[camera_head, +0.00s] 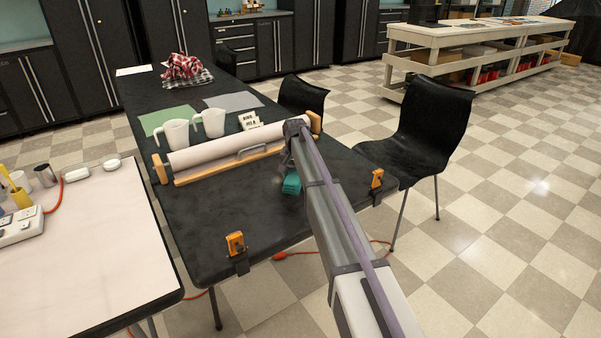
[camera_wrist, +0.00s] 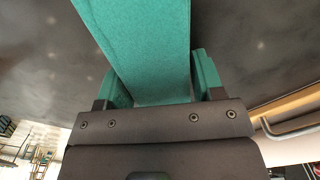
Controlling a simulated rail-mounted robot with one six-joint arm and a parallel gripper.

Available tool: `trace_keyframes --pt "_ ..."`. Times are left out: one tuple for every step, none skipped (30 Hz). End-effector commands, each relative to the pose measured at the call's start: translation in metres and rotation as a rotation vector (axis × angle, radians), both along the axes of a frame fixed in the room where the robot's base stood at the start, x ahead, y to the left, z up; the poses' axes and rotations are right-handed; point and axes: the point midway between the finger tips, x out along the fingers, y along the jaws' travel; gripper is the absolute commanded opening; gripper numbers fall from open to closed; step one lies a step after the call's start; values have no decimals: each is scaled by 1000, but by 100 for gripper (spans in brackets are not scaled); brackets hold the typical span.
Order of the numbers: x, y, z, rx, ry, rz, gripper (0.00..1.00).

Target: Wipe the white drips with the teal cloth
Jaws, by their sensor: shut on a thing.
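The teal cloth (camera_head: 291,182) is in my gripper, over the black table (camera_head: 230,220) near its right side. In the wrist view the cloth (camera_wrist: 145,45) is a broad teal strip between the two fingers of my gripper (camera_wrist: 160,78), which is shut on it. The arm hides part of the gripper in the head view. Faint pale spots (camera_wrist: 262,46) show on the dark surface in the wrist view and may be the white drips. I cannot make out drips in the head view. Whether the cloth touches the table I cannot tell.
A paper roll (camera_head: 225,147) in a wooden holder lies across the table behind the cloth. White jugs (camera_head: 176,133) and a small sign (camera_head: 250,120) stand beyond it. Orange clamps (camera_head: 236,244) (camera_head: 377,180) grip the table edges. A black chair (camera_head: 430,125) stands at right.

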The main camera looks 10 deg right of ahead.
Motion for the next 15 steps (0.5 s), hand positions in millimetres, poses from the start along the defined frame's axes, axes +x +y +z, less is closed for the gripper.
trace_keyframes --pt "0 2 -1 3 1 2 42" --pt "0 2 -1 3 1 2 42" --pt "-1 3 -1 3 1 2 42" --pt "-1 4 -1 3 1 2 42" --pt "-2 6 -1 4 1 3 42" --pt "-3 9 -1 4 1 3 42" --pt "-4 12 0 4 1 3 42" --pt "-6 15 0 4 1 3 42" --pt "-8 19 0 4 1 2 42" --pt "-9 22 0 4 1 2 42" --pt "-10 26 1 4 1 3 42" --pt "-12 30 1 4 1 3 42" --pt "-12 32 1 3 1 3 42" --pt "-13 34 1 3 1 3 42" --pt "-13 35 1 3 1 2 42"
